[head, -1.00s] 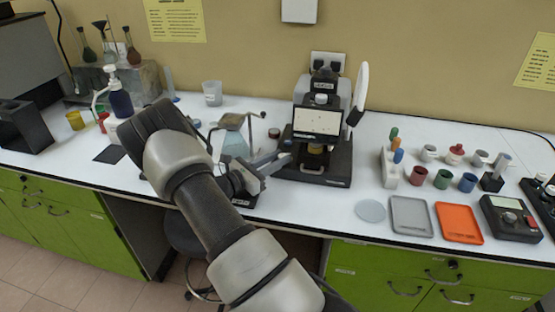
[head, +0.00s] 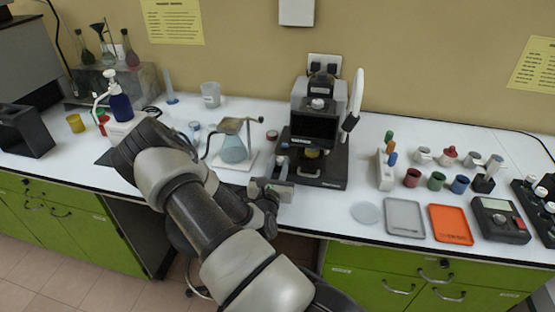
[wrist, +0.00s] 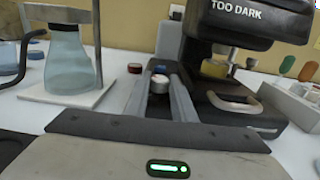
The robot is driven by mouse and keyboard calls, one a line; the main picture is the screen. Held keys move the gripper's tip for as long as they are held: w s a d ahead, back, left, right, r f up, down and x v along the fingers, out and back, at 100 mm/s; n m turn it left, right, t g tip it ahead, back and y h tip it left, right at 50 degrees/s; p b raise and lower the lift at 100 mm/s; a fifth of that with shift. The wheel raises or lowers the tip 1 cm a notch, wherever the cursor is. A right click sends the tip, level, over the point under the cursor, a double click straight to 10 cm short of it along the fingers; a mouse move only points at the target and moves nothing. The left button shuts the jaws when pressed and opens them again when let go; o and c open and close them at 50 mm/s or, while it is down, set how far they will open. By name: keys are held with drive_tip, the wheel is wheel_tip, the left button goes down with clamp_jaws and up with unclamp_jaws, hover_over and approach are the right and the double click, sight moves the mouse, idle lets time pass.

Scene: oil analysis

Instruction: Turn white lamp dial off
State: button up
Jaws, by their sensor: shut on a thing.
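The microscope-like device (head: 318,130) stands at the back middle of the table. Its screen (head: 313,126) is dark in the head view, and the wrist view shows the words TOO DARK on the screen (wrist: 237,9). My gripper (head: 282,174) is at the left front of the device's base. In the wrist view its two fingers (wrist: 161,72) are closed around a small white dial (wrist: 159,84), beside the device's base. The contact with the dial is too small to see clearly. The dial is hidden by the gripper in the head view.
A flask on a stand (head: 233,150) is close on the left of my gripper. A small dark-red-topped jar (head: 272,135) stands behind. A rack (head: 385,170), coloured cups and trays (head: 404,217) lie to the right. The table's front edge is near my arm.

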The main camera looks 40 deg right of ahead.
drive_tip(key=shift+s+d+n+t+y+p, duration=0.15)
drive_tip(key=shift+n+t+y+p, duration=0.5)
drive_tip(key=shift+t+y, duration=0.2)
drive_tip(key=shift+s+d+n+t+y+p, duration=0.1)
drive_tip(key=shift+n+t+y+p, duration=0.45)
drive_tip(key=shift+n+t+y, duration=0.3)
drive_tip(key=shift+y, duration=0.3)
drive_tip(key=o, duration=1.1)
drive_tip(key=shift+c, duration=0.2)
drive_tip(key=shift+d, duration=0.1)
drive_tip(key=shift+s, duration=0.1)
